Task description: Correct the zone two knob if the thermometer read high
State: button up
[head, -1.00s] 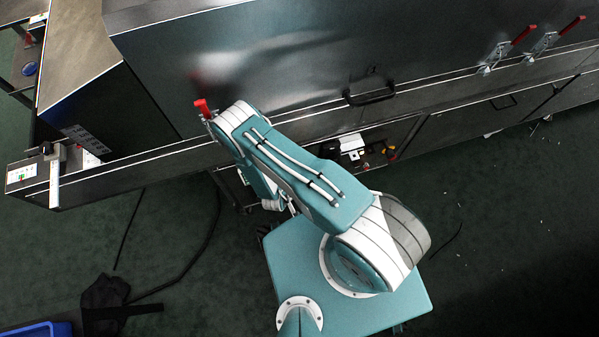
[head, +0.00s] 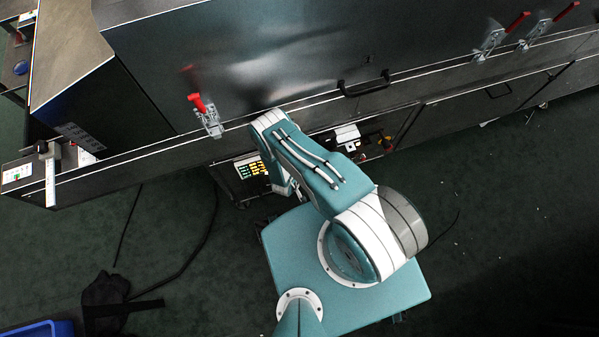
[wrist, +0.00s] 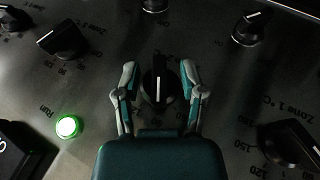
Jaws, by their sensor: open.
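In the wrist view my gripper (wrist: 159,75) is open, with one finger on each side of a black knob (wrist: 158,88). Small gaps show between the fingers and this knob. Its white pointer line runs nearly straight up in the picture. No zone label for it is readable. A knob at the lower right (wrist: 290,146) sits under a "Zone 1 °C" label. Another knob at the upper left (wrist: 60,40) has a scale and a partly readable zone label. In the head view my arm hides the gripper. I cannot make out a thermometer or its reading.
A lit green lamp (wrist: 68,127) and a further knob (wrist: 251,28) are on the metal panel. In the head view, red-handled clamps (head: 207,115) and a black handle (head: 364,85) project from the dryer. A blue bin (head: 38,329) and dark cables lie on the floor.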

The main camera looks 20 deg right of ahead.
grip_shut()
jog(key=shift+w+y, duration=0.1)
jog(key=shift+y, duration=0.6)
grip_release()
dwell(0.3)
jog(key=v, duration=1.2)
dwell(0.4)
